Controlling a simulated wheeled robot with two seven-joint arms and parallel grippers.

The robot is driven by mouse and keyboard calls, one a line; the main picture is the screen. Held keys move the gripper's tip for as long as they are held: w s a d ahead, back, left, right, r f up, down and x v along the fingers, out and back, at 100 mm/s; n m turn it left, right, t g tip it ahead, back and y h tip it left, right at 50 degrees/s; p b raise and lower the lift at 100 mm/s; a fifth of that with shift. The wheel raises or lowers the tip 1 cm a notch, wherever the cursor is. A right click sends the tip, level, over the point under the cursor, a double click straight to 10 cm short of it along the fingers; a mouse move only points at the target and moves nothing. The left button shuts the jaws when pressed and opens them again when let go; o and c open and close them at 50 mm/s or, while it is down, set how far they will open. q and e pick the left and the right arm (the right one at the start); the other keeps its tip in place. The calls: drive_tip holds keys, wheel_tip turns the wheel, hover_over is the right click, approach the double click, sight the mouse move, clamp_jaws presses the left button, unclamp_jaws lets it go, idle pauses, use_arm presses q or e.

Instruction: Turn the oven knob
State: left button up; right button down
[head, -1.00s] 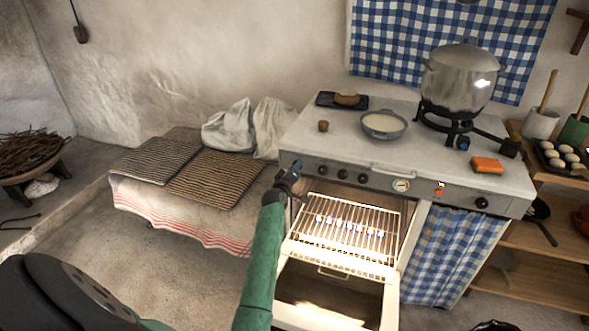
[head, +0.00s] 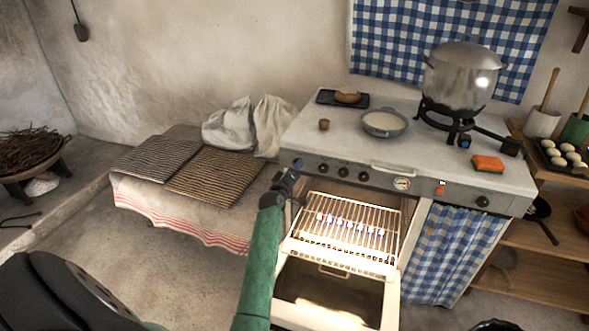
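The grey stove's front panel (head: 425,184) carries several black knobs. A row of them sits at the left: one knob (head: 323,169), a second knob (head: 343,172) and a third knob (head: 363,177). Another knob (head: 482,202) is at the far right of the panel. My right gripper is not visible.
The oven (head: 345,225) is open below the panel, with a lit rack and small flames. A pot (head: 462,75) and a bowl (head: 384,123) stand on the stovetop. A low bench (head: 190,212) with woven mats is left of the stove. A wooden shelf (head: 545,265) stands at the right.

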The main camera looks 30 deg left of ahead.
use_arm(q)
drive_tip(key=shift+b+v, duration=0.3)
drive_tip(key=shift+v, duration=2.45)
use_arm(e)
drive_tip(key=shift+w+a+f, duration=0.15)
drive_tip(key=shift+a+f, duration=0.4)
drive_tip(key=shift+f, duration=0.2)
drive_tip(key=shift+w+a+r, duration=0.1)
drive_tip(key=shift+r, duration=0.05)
